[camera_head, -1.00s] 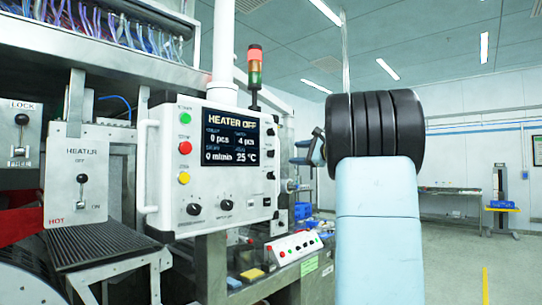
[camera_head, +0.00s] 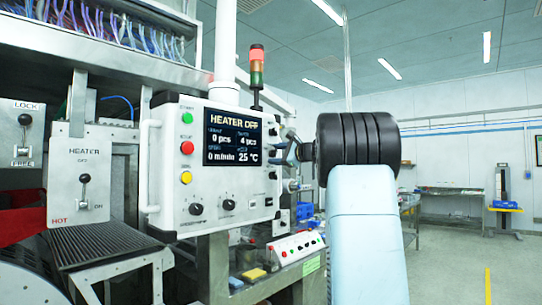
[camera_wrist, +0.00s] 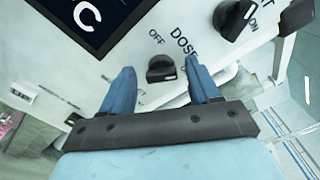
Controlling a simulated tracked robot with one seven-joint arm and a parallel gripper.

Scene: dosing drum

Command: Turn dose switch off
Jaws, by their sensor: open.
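The dose switch is a small black knob (camera_wrist: 161,69) on the white control panel, beside the words "DOSE" and "OFF" in the wrist view. I cannot tell for sure which mark it points to. My gripper (camera_wrist: 160,80) has two blue fingers, spread open, one on each side of the knob. I see no clear contact with it. The right finger covers part of the lettering. In the head view my gripper (camera_head: 289,150) is at the right side of the control panel (camera_head: 166,208), and the dose switch cannot be made out there.
Another black knob (camera_wrist: 233,18) with an "ON" mark sits close by to the upper right. The panel display (camera_head: 231,138) reads "HEATER OFF". A heater lever (camera_head: 84,190) stands at left. A small button box (camera_head: 294,248) lies below the panel. The floor at right is open.

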